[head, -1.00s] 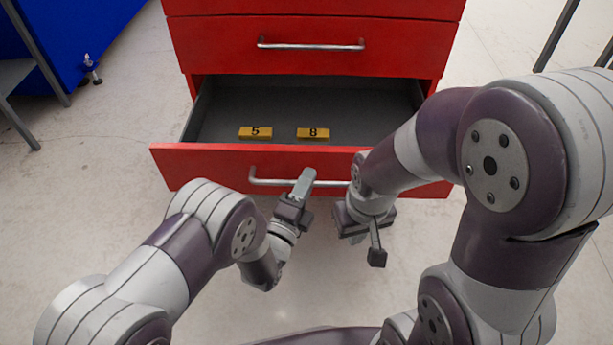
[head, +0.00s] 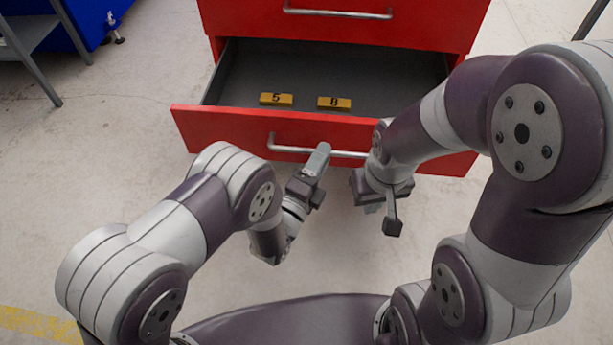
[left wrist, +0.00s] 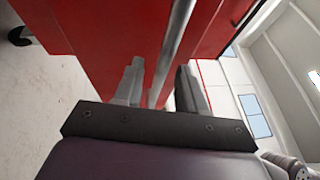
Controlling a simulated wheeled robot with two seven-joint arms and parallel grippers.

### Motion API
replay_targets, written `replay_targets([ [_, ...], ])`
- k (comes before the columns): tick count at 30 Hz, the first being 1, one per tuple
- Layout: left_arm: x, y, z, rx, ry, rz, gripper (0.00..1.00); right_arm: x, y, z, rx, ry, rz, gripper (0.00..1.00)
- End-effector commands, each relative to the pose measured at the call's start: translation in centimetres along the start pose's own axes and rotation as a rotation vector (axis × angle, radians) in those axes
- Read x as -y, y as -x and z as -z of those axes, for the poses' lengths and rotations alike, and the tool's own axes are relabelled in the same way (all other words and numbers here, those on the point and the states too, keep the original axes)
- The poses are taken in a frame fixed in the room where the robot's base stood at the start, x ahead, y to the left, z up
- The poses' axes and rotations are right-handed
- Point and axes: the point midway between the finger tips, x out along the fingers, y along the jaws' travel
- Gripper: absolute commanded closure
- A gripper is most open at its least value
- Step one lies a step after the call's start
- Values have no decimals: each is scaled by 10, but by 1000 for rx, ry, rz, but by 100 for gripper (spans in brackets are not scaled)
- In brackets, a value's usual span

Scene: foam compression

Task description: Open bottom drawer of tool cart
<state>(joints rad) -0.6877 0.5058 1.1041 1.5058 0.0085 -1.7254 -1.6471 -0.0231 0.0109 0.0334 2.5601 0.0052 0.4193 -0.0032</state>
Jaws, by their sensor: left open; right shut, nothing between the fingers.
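The red tool cart (head: 380,32) stands ahead in the head view. Its bottom drawer (head: 215,128) is pulled out, showing a grey inside. The drawer's silver bar handle (head: 290,149) runs across the front. My left gripper (head: 318,160) is open at the handle's middle. In the left wrist view the handle (left wrist: 172,55) runs between the two open fingers (left wrist: 160,85); whether they touch it I cannot tell. My right gripper (head: 392,215) is shut and empty, in front of the drawer's right part and apart from the handle, which my right arm partly hides.
Two yellow blocks, one marked 5 (head: 276,99) and one that looks like 8 (head: 334,103), lie in the drawer. The drawer above, with its own handle (head: 338,13), is shut. A blue cabinet (head: 95,18) stands at the far left.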

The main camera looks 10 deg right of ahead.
Motion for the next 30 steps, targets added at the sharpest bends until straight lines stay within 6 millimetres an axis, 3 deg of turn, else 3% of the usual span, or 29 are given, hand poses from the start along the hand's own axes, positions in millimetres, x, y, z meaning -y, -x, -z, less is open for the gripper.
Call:
replay_targets([
  [6, 4, 54, 0, 0, 0, -6, 60, 0, 25, 3, 0, 0, 0, 100],
  [12, 1, 94, 0, 0, 0, 0, 60, 0, 29, 4, 0, 0, 0, 100],
  [18, 1, 107, 0, 0, 0, 0, 60, 0, 29, 4, 0, 0, 0, 100],
  [30, 0, 107, 0, 0, 0, 0, 60, 0, 29, 4, 0, 0, 0, 100],
])
